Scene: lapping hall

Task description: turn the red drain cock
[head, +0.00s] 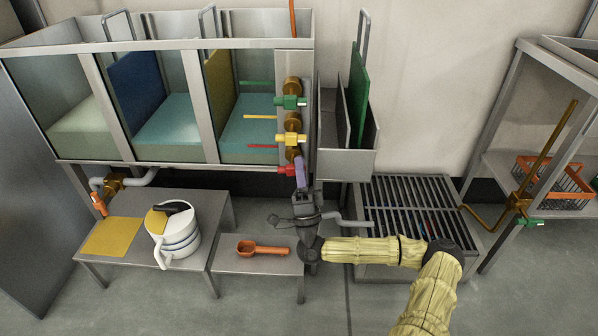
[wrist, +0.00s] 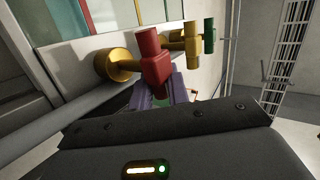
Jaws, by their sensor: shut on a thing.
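The red drain cock (head: 286,170) is the lowest of three coloured cocks on the right end post of the tank. In the wrist view the red cock (wrist: 152,58) has a red body on a brass fitting, and its lower end runs down between my purple finger pads. My gripper (head: 301,172) reaches up from below, in front of the post. In the wrist view my gripper (wrist: 160,88) is shut on the red cock. The fingers hide the lower part of the handle.
Yellow (head: 292,139) and green (head: 290,102) cocks sit just above. A low bench below holds an orange ladle (head: 262,249); a higher one holds a white jug (head: 178,240). A steel trough (head: 348,164) with a green board stands close right, above a floor grate (head: 420,190).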

